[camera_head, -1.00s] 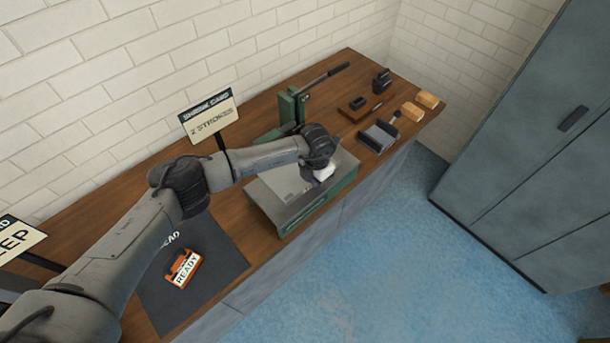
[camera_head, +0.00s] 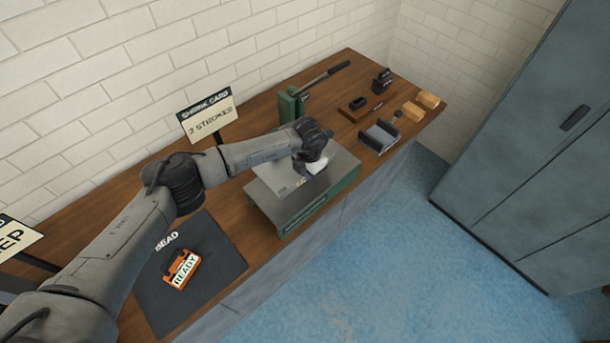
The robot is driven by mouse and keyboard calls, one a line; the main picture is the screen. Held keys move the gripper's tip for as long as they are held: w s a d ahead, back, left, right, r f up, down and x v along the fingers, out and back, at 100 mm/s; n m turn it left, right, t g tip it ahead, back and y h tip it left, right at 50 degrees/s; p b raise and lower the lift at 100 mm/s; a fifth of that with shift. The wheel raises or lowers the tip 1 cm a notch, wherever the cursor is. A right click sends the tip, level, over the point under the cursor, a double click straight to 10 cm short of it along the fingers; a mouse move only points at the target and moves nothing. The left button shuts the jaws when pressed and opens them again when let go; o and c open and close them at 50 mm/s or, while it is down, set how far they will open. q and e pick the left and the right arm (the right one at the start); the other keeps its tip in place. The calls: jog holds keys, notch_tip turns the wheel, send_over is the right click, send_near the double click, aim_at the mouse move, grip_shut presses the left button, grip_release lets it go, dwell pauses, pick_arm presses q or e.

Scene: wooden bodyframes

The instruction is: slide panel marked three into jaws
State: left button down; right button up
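My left gripper (camera_head: 316,167) is over the bed of the green machine (camera_head: 310,207), with its pale fingertips pointing down. A thin light-grey panel (camera_head: 273,181) lies at the bed, beside and partly under the gripper. A small mark shows near its edge, but I cannot read a three. The gripper's wrist hides the fingers' grip, so I cannot tell whether they hold the panel. The machine's upright and lever (camera_head: 326,76) rise behind; my arm hides the jaws. My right gripper is not in view.
A "2 strokes" card (camera_head: 209,116) stands behind my arm. A dark mat (camera_head: 210,290) carries an orange "READY" device (camera_head: 181,269). Dark blocks, a grey channel piece (camera_head: 379,137) and wooden blocks (camera_head: 428,99) lie at the bench's right end.

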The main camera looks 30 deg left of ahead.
pick_arm(q)
jog(key=shift+w+a, duration=0.15)
jog(key=shift+a, duration=0.2)
jog(key=c, duration=1.4)
grip_release()
jog(key=shift+a, duration=0.15)
jog(key=o, duration=0.7)
jog(key=shift+r, duration=0.15)
jog(key=shift+r+p, duration=1.5)
jog(key=shift+r, duration=0.55)
notch_tip(320, 180, up, 3)
jog(key=shift+f+p, duration=0.2)
jog(key=shift+p, duration=0.7)
